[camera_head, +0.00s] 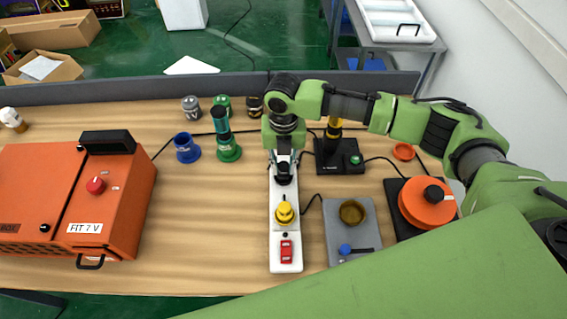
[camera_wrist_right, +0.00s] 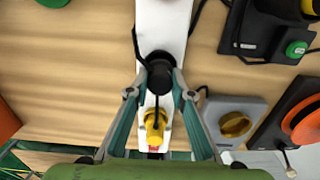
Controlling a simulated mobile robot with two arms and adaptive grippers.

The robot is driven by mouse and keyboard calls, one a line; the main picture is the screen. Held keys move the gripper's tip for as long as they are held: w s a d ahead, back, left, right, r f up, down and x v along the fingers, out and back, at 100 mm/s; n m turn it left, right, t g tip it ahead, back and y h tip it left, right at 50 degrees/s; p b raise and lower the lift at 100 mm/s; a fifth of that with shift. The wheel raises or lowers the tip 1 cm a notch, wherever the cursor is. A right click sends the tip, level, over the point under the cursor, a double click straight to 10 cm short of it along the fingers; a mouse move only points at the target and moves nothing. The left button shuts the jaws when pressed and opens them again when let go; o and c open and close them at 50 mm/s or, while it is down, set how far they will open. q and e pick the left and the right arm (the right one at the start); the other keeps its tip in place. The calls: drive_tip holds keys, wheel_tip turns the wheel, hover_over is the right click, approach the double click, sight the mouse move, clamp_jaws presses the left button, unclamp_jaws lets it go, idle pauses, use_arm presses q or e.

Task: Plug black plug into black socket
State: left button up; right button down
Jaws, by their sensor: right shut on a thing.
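My right gripper (camera_head: 284,163) points down over the far part of a white power strip (camera_head: 285,226). It is shut on a black plug (camera_head: 284,177). In the right wrist view the plug (camera_wrist_right: 158,62) sits between my two fingertips (camera_wrist_right: 161,78), over the strip (camera_wrist_right: 165,20), with a black cable running from it. The black socket is hidden beneath the plug and fingers. I cannot tell whether the plug is seated or just above it. My left gripper is not in view.
On the strip, nearer the front, are a yellow plug (camera_head: 284,212) and a red switch (camera_head: 286,250). An orange box (camera_head: 60,200) stands left. Right of the strip are a black device (camera_head: 340,165), a grey scale-like device (camera_head: 367,220) and an orange-topped device (camera_head: 425,208). Blue and green cups stand behind left.

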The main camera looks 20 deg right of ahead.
drive_tip(key=c, duration=1.7)
unclamp_jaws()
drive_tip(key=o, duration=0.5)
drive_tip(key=shift+c, duration=0.2)
drive_tip(key=shift+r, duration=0.15)
drive_tip(key=shift+r+p, duration=3.4)
drive_tip(key=shift+p, duration=0.2)
